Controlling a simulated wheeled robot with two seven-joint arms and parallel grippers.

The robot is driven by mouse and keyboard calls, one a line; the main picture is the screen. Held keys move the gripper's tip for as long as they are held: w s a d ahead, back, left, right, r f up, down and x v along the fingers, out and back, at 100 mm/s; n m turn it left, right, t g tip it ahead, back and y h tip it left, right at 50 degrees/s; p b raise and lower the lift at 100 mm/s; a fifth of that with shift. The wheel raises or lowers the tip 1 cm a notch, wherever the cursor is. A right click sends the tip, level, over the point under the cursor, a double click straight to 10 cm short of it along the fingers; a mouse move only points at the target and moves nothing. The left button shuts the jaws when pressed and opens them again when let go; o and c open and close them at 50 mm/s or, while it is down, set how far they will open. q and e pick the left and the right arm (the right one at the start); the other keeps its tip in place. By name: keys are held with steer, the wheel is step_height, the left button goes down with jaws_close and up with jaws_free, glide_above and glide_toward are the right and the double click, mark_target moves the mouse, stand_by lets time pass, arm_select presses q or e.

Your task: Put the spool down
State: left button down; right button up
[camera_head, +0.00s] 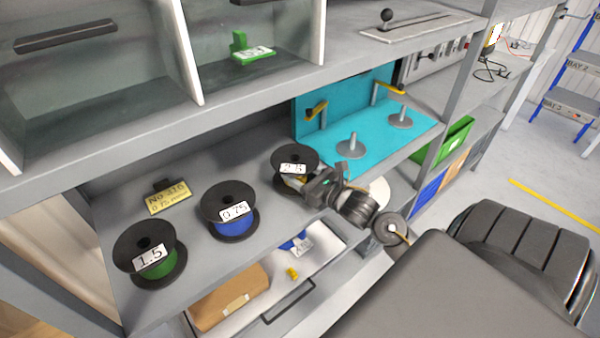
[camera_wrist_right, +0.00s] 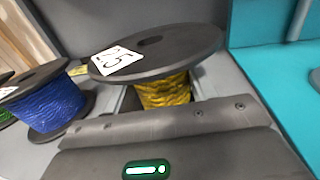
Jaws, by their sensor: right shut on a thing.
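The spool (camera_head: 294,158) has black flanges, yellow cable and a white label that reads 2.5 in the right wrist view (camera_wrist_right: 150,50). It stands upright at the right part of the grey shelf (camera_head: 185,185). My right gripper (camera_head: 306,183) reaches it from the front right and is shut on it at the cable core, between the flanges. The gripper body hides the spool's lower part, so I cannot tell whether its bottom flange touches the shelf. My left gripper is not in view.
A blue 0.75 spool (camera_head: 231,212) and a green 1.5 spool (camera_head: 150,255) stand to the left. A yellow tag (camera_head: 169,199) lies behind them. A turquoise panel (camera_head: 380,133) with two upright pegs is at the right. An open drawer (camera_head: 330,238) is below.

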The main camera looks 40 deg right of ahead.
steer(key=o, duration=1.6)
